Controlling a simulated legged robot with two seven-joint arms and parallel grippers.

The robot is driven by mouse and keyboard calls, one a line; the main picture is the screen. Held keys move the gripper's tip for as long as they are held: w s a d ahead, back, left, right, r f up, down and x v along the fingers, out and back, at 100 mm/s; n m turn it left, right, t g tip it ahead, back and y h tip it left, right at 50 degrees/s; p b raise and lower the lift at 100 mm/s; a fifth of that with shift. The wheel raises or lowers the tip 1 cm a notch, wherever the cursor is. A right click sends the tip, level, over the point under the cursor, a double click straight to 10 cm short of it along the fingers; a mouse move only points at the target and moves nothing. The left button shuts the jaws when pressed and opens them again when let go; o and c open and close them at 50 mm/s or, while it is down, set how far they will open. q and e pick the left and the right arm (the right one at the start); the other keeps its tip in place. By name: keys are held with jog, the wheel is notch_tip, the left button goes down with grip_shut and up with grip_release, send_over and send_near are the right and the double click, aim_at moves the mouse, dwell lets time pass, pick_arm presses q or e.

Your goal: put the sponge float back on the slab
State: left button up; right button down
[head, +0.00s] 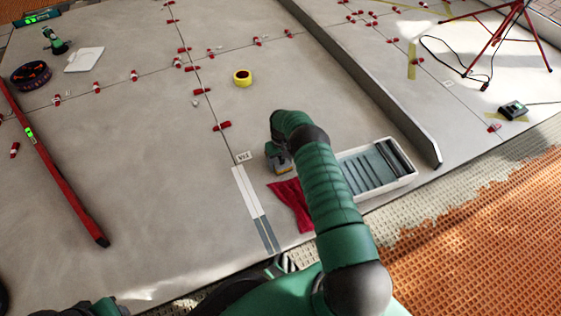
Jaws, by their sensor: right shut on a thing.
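My right arm reaches forward from the bottom of the head view and bends down at its far end. My right gripper (279,158) is shut on the sponge float (282,170), a small block with a yellowish lower part, mostly hidden by the gripper and wrist. The float is over the grey slab (150,190), just above the red cloth and left of the white tray. I cannot tell whether it touches the slab. My left gripper is not in view.
A white tray (411,181) with a ribbed insert and a red cloth (289,206) lie near the front edge. Pale strips (247,192) are left of the cloth. A yellow tape roll (243,78), red clips, a long red level (60,165) and a raised grey bar (365,80) surround free slab.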

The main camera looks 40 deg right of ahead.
jog(key=shift+f, duration=0.2)
jog(key=shift+c, duration=1.6)
grip_release()
